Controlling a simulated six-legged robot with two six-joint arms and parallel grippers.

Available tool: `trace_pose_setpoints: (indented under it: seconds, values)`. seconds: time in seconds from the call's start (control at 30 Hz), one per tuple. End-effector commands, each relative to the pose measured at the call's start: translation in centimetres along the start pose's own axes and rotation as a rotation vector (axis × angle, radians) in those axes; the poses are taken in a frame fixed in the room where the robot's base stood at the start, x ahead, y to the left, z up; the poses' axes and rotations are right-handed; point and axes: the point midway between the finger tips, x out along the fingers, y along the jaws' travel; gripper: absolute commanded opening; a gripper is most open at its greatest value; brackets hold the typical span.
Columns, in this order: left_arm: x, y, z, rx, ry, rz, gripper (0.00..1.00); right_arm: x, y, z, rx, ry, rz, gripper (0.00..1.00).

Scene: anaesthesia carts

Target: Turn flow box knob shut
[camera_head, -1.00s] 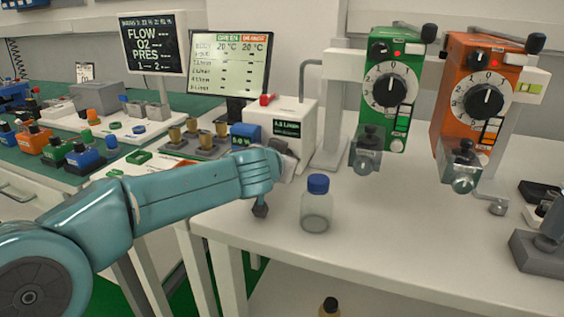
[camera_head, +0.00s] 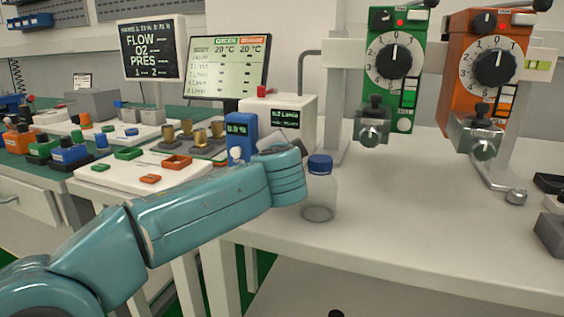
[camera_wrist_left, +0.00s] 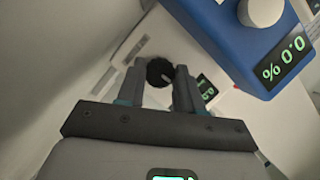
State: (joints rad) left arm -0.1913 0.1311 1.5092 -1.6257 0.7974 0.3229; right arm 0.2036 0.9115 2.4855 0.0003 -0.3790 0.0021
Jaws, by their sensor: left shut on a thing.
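The flow box (camera_head: 277,106) is a white box on the bench, left of the orange and green vaporizers in the head view. Its small display (camera_head: 285,118) appears to read 0.0 L/min. In the left wrist view its black knob (camera_wrist_left: 160,70) sits on the white face of the box (camera_wrist_left: 143,40). My left gripper (camera_wrist_left: 158,76) is shut on the knob, one finger on each side. In the head view the knob and fingertips are hidden behind my left wrist. My right gripper is not in view.
A blue box (camera_head: 237,142) with a 0.0 % display and white knob stands close beside the wrist. A clear bottle with a blue cap (camera_head: 320,163) stands just right of it. Green (camera_head: 389,85) and orange (camera_head: 488,95) vaporizers hang at right.

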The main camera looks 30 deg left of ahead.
Motion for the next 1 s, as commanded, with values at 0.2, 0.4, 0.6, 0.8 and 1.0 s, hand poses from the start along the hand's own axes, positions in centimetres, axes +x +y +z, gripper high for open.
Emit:
trace_pose_setpoints:
  seconds: [0.2,0.4,0.6,0.8,1.0]
  values:
    - [0.04,0.3,0.08,0.07,-0.001,-0.027,0.05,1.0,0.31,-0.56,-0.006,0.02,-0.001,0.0]
    - [0.03,0.19,0.05,0.096,-0.001,-0.038,0.05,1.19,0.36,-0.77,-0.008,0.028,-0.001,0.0]
    - [0.02,0.15,0.03,0.1,-0.001,-0.039,0.05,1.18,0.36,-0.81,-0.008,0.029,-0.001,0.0]
    - [0.02,0.14,0.03,0.1,-0.001,-0.039,0.39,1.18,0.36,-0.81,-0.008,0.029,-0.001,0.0]
    - [0.02,0.12,0.02,0.099,-0.001,-0.039,0.46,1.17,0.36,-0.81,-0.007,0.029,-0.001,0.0]
